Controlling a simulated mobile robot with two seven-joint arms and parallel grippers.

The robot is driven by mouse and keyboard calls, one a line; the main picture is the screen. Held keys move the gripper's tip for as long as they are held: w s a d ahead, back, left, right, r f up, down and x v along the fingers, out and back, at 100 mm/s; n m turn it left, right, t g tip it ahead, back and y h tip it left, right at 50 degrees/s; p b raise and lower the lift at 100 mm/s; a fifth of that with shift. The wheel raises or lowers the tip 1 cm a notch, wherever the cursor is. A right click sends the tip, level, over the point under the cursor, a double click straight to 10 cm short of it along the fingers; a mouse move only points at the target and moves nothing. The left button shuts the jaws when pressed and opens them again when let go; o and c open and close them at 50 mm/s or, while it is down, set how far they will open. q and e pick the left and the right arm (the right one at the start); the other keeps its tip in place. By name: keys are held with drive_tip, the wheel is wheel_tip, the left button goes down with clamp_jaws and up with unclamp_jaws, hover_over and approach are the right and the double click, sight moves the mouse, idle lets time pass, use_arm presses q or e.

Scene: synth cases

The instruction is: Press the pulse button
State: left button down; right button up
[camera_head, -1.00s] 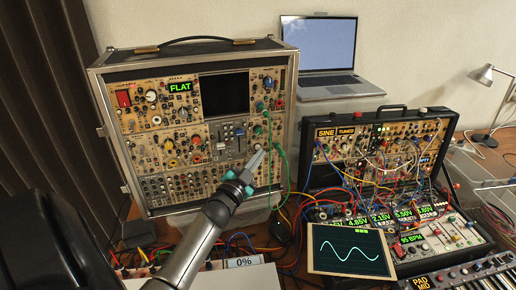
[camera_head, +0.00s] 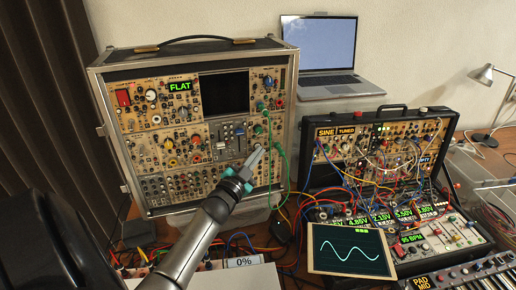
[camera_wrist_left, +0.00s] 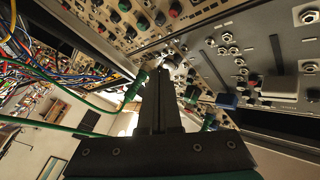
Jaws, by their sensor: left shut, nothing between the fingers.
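The upright silver-framed synth case (camera_head: 292,100) stands at the left, with a beige panel of knobs, jacks and switches and a green FLAT display (camera_head: 180,86). My left gripper (camera_head: 259,150) is shut and empty, its fingertips at the lower right of this panel. In the left wrist view the shut fingers (camera_wrist_left: 160,78) point at the panel. A small pale round part (camera_wrist_left: 173,60) shows just beyond the tips; it may be the pulse button, but no label is readable. I cannot tell whether the tips touch it. My right gripper is not in view.
Green cables (camera_head: 284,165) hang just right of my fingertips. A second case (camera_head: 452,122) full of patch cables stands at the right, with a sine-wave screen (camera_head: 340,262) before it. A laptop (camera_head: 320,50) is behind.

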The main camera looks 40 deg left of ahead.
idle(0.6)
use_arm(q)
drive_tip(key=shift+s+d+p, duration=0.25)
drive_tip(key=shift+d+p, duration=0.05)
drive_tip(key=shift+d, duration=0.1)
drive_tip(key=s+d+p, duration=0.2)
drive_tip(key=s+d, duration=0.1)
drive_tip(key=d, duration=0.2)
idle(0.4)
drive_tip(key=shift+d, duration=0.1)
idle(0.4)
